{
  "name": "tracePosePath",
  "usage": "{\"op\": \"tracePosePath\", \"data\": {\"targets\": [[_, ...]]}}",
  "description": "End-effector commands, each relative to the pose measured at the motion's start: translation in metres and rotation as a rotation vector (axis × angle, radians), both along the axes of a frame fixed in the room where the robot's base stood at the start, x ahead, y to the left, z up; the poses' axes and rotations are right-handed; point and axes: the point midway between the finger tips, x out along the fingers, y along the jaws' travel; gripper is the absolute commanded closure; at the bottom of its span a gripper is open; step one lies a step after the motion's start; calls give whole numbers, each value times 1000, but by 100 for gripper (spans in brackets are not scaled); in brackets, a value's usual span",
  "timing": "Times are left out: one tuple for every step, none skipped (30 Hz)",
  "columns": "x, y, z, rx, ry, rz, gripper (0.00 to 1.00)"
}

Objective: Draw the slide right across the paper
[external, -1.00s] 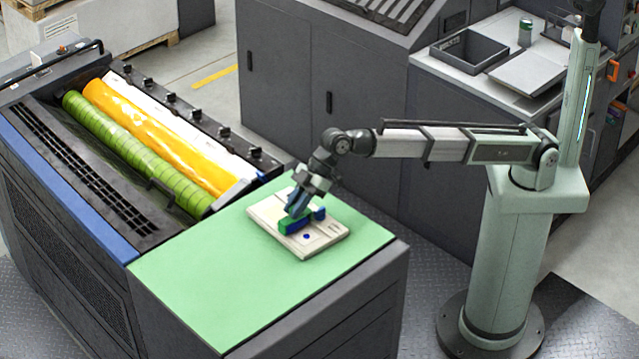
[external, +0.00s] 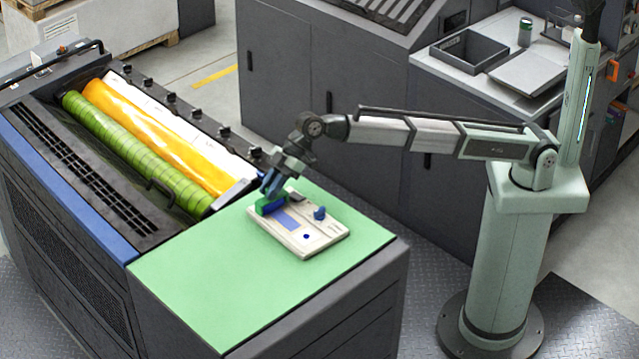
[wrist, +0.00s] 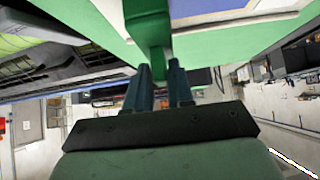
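A pale board (external: 322,238) with the paper on it lies on the green tabletop. My gripper (external: 270,190) is over its left end. In the wrist view my gripper (wrist: 160,72) has its two fingers on either side of the green slide (wrist: 148,22), shut on its stem. The slide (external: 268,205) also shows in the external view, low at the board. A blue strip of ink (external: 289,219) runs on the paper just right of the slide. A blue dot (external: 306,236) lies nearer the front. The slide's contact edge is hidden.
A small blue knob (external: 320,213) stands on the board's far right side. The press with green and orange rollers (external: 150,140) is to the left. The green tabletop (external: 200,285) is clear in front.

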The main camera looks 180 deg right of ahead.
Motion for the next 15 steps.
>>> {"op": "tracePosePath", "data": {"targets": [[-4,-3,0,-3,5,-6,76],[-4,-3,0,-3,5,-6,73],[-3,-3,0,-3,5,-6,69],[-3,-3,0,-3,4,-5,67],[-3,-3,0,-3,4,-5,64],[-3,-2,0,-2,4,-4,61],[-3,-2,0,-2,4,-4,61],[-2,-2,0,-2,3,-4,61],[-2,-2,0,-2,3,-4,61],[-2,-2,0,-2,2,-3,61],[-2,-2,0,-2,2,-3,61],[-2,-1,0,-1,2,-2,61],[-2,-1,0,-1,2,-2,61],[-2,-1,1,-1,2,-2,61],[-3,0,2,-1,2,-2,61]]}}
